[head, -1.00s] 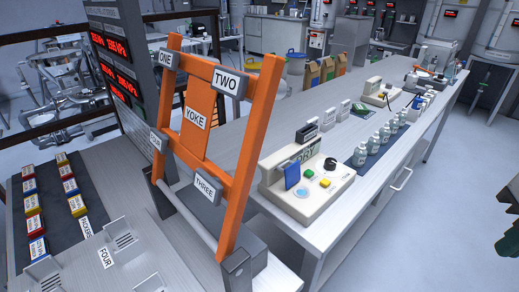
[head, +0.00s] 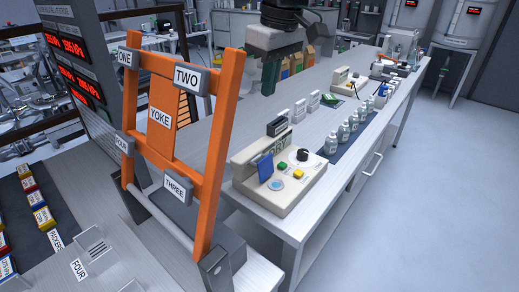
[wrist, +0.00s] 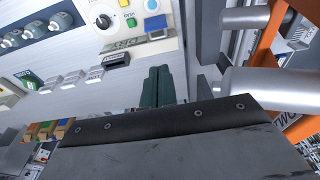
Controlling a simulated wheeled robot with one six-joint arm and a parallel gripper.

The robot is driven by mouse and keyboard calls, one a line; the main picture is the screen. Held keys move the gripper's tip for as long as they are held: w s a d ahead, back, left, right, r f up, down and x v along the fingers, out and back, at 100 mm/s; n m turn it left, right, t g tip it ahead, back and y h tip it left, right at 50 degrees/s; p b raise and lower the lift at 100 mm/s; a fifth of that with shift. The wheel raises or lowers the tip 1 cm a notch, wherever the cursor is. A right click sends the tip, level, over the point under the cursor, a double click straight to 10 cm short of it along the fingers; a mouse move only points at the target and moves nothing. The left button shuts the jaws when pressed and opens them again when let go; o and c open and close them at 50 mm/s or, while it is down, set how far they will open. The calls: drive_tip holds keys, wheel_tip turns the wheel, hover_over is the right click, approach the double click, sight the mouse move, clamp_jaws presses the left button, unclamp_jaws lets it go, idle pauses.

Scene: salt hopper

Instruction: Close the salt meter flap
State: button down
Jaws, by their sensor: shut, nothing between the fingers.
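A cream meter box (head: 315,184) sits on the near end of the long bench, with a label reading DRY. Its blue flap (head: 265,167) stands raised and tilted at the left of its face. Green and yellow buttons, a pale round dial and a black knob are beside it. In the wrist view the box (wrist: 118,18) is at the top, and the blue flap (wrist: 156,23) shows at its right. My gripper (head: 269,90) is above the bench, behind the box and apart from it. Its dark green fingers (wrist: 158,72) are together and empty.
An orange yoke frame (head: 210,150) stands close left of the box. Small cards (head: 298,108) and white bottles (head: 343,133) stand behind and right of it. A second cream device (head: 341,80) is farther along. The floor at right is clear.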

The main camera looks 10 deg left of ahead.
sight(261, 166)
drive_tip(key=f, duration=0.6)
drive_tip(key=w+a+f, duration=0.1)
drive_tip(key=f, duration=0.4)
drive_tip(key=a+f, duration=0.1)
drive_tip(key=f, duration=0.5)
drive_tip(key=shift+w+a+f, duration=0.15)
drive_tip(key=shift+w+f, duration=0.05)
drive_tip(key=shift+f, duration=0.1)
drive_tip(key=shift+s, duration=0.1)
